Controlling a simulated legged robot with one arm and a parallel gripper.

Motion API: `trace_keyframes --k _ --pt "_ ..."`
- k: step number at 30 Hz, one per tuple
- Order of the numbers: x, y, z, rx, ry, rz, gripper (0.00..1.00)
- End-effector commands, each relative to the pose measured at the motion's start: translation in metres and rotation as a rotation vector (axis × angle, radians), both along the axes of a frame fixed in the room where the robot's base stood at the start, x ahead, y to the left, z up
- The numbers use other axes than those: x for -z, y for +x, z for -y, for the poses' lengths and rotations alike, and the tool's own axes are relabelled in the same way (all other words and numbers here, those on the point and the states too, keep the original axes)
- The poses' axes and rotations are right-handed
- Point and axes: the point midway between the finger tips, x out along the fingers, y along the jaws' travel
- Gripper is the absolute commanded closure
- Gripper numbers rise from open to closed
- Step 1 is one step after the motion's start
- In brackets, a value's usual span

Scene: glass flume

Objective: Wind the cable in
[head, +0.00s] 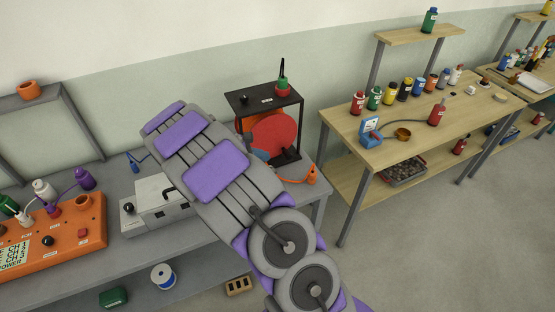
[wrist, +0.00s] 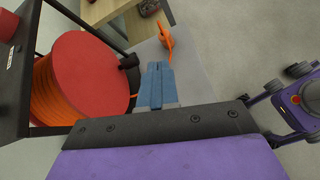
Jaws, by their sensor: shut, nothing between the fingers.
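A reel with a red disc (head: 275,135) hangs in a black frame (head: 302,125) on the grey bench. In the wrist view the red disc (wrist: 82,75) faces me, with orange cable (wrist: 42,92) wound behind it. A black crank handle (wrist: 129,62) sticks out at the disc's right edge. The cable's orange end piece (head: 311,175) lies on the bench right of the frame; it also shows in the wrist view (wrist: 166,40). My blue gripper (wrist: 158,68) is shut and empty, just right of the handle and apart from it. My arm hides part of the reel in the head view.
A grey box (head: 155,205) and an orange panel (head: 55,235) with bottles stand left on the bench. A wooden table (head: 430,140) with several bottles is at right. The floor (head: 450,250) at right is clear.

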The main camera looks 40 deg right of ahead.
Motion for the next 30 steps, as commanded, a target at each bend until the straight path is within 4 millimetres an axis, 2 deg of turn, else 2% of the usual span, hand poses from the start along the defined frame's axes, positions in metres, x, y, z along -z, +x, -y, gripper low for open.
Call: trace_keyframes --k 1,6,9,12,17,20,26,30 --pt "0.016 0.012 0.004 -0.041 -0.007 -0.036 1.0" --pt "0.061 0.048 0.009 -0.185 -0.028 -0.144 1.0" --pt "0.084 0.062 0.008 -0.25 -0.034 -0.193 1.0" --pt "0.097 0.072 0.004 -0.297 -0.041 -0.222 1.0" --pt "0.108 0.079 0.001 -0.329 -0.045 -0.244 1.0" --pt "0.112 0.079 0.006 -0.331 -0.046 -0.245 1.0" --pt "0.13 0.077 0.036 -0.328 -0.041 -0.242 1.0" --pt "0.144 0.076 0.063 -0.327 -0.039 -0.241 1.0"
